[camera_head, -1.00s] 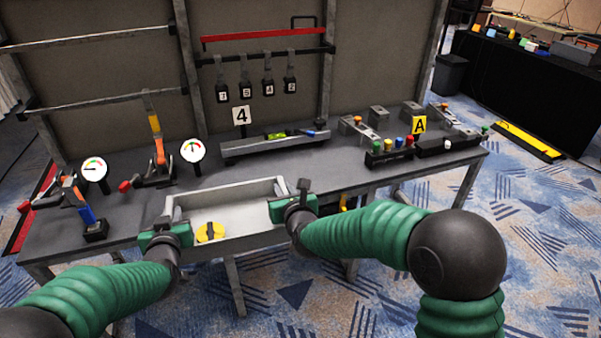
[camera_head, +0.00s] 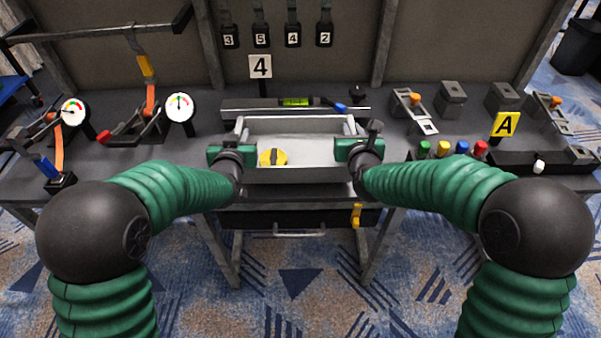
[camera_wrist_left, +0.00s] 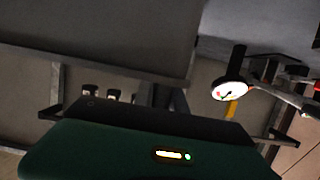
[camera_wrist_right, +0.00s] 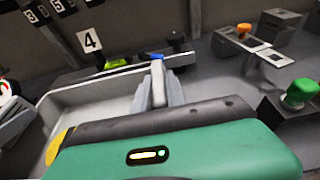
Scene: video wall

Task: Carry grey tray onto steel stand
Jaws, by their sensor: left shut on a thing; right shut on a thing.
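The grey tray (camera_head: 312,150) is a shallow open box held level between my two grippers at the bench's front edge. A yellow disc with a black bar (camera_head: 273,157) lies in its left part. My left gripper (camera_head: 233,155) is shut on the tray's left end, my right gripper (camera_head: 358,150) on its right end. The tray also shows in the right wrist view (camera_wrist_right: 88,94). Behind it is a low steel stand (camera_head: 238,105) below the "4" sign, partly hidden by the tray. I cannot tell the gap between tray and bench.
A green level (camera_head: 297,102) lies at the stand. Dial gauges (camera_head: 180,107) and orange-handled clamps (camera_head: 150,105) stand left. Numbered tags (camera_head: 293,35) hang above.

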